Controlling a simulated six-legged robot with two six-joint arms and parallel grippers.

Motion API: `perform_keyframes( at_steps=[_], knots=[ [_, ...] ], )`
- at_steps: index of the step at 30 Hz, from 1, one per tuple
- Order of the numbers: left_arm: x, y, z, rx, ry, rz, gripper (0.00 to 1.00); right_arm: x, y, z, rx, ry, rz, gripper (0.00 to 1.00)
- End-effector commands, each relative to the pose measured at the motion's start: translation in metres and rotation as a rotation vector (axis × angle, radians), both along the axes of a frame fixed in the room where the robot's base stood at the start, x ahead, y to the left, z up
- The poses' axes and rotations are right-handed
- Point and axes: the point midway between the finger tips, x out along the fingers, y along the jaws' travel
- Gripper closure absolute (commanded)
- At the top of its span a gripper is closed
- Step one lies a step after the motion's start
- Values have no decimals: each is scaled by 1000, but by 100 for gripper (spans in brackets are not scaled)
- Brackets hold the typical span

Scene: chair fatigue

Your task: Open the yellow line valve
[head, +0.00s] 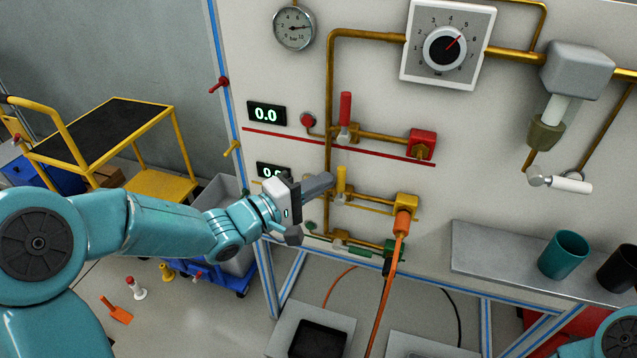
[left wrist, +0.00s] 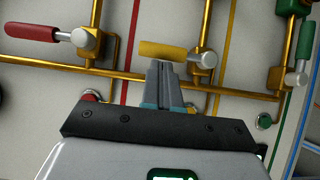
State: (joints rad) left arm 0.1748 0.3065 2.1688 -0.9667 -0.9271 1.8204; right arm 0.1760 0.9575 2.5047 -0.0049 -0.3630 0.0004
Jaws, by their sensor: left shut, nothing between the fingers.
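The yellow valve lever (head: 341,180) stands upright on the panel, across its short yellow-marked pipe branch, with a pale hub below it. In the left wrist view the yellow lever (left wrist: 162,48) lies crosswise, its hub (left wrist: 205,61) at its right end. My left gripper (head: 328,180) is shut and empty, with its fingertips just left of the lever. In the left wrist view the closed fingertips (left wrist: 160,66) are right beside the lever's long side; I cannot tell whether they touch it. My right gripper is not in view.
A red lever (head: 345,108) stands above the yellow one, and a green valve (head: 345,240) lies below. An orange hose (head: 393,270) hangs from the yellow outlet (head: 406,202). A grey shelf (head: 480,262) with cups juts out at right. A yellow cart (head: 160,185) stands at left.

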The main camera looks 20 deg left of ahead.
Motion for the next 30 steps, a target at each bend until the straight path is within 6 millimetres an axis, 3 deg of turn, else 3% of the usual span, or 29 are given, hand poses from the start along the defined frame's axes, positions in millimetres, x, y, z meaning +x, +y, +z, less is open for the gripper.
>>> perform_keyframes(
  at_steps=[20,30],
  knots=[
    [0,-8,7,121,-1,0,100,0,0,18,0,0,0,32],
    [0,-23,14,340,-1,-2,100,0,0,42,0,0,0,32]
  ],
)
